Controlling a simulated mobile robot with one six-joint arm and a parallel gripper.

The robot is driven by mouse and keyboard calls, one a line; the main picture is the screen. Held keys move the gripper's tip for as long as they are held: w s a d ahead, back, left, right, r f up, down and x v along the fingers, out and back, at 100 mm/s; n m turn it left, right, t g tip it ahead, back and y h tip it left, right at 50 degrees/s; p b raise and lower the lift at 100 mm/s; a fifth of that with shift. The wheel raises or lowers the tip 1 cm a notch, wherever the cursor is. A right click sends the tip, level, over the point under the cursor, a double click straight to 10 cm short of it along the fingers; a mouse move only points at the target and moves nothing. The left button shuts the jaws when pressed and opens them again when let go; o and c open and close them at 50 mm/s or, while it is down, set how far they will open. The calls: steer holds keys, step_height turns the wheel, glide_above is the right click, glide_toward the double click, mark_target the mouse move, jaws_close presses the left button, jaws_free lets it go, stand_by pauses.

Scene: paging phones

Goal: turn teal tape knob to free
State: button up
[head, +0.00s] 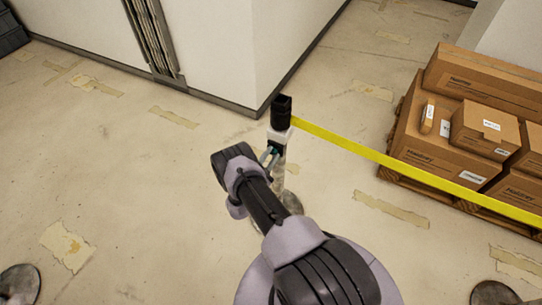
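A barrier post (279,172) stands upright ahead of my arm, with a black top (281,111) and a white collar (279,135). A yellow tape (390,161) runs from its head to the right. A small teal part (270,152), seemingly the tape knob, shows just below the collar on the left side. My gripper (264,158) is at the post by this teal part, largely hidden behind my wrist. I cannot tell whether it touches or grips the knob, nor which way the knob is turned.
Cardboard boxes (440,140) are stacked on a wooden pallet (395,176) at the right, behind the tape. A white wall corner (255,60) stands behind the post. Round dark bases (20,284) show at the bottom left and right (494,293). The floor at left is clear.

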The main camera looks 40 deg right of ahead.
jaws_close()
steer(key=shift+n, duration=0.3)
steer(key=n+b, duration=0.1)
steer(key=n, duration=0.2)
steer(key=shift+n, duration=0.4)
steer(key=n+b, duration=0.1)
steer(key=n, duration=0.2)
steer(key=shift+f+n, duration=0.1)
steer(key=shift+n, duration=0.2)
steer(key=n+b, duration=0.1)
steer(key=n, duration=0.3)
steer(key=shift+n, duration=0.3)
steer(key=n+b, duration=0.1)
steer(key=n, duration=0.4)
steer(key=shift+b, duration=0.4)
